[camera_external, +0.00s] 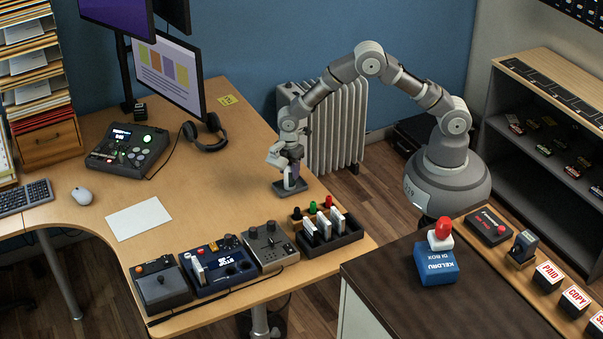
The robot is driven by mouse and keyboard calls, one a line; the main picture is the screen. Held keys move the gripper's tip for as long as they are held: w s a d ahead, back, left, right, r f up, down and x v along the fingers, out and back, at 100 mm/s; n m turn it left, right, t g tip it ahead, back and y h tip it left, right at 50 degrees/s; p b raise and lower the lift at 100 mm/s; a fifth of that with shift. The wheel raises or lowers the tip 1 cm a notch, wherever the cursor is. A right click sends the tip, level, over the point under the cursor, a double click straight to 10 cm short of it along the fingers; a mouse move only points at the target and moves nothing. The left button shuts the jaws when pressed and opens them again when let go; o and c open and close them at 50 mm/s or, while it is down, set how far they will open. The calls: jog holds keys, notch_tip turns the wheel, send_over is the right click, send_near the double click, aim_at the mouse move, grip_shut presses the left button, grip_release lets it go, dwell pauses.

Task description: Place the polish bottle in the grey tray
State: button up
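The small dark grey tray (278,188) lies on the wooden desk, left of the radiator. My gripper (290,178) points down over this tray, very low, with its tips at or just above it. A small dark purplish piece (294,170) shows at the fingers; it may be the polish bottle, but it is too small and too covered to be sure. I cannot tell whether the fingers are open or closed on it. Small red- and green-topped items (312,207) stand in a row nearer the camera.
A black holder (345,238) with white upright pieces, a grey control box (270,246) and other consoles line the desk's front edge. Headphones (205,134) lie behind left. A blue box (436,265) and red-topped object (441,232) stand on the dark counter. The desk's middle is clear.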

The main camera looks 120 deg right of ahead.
jog(key=o, duration=0.3)
notch_tip(320, 180, up, 12)
jog(key=p, duration=0.4)
jog(key=shift+r, duration=0.15)
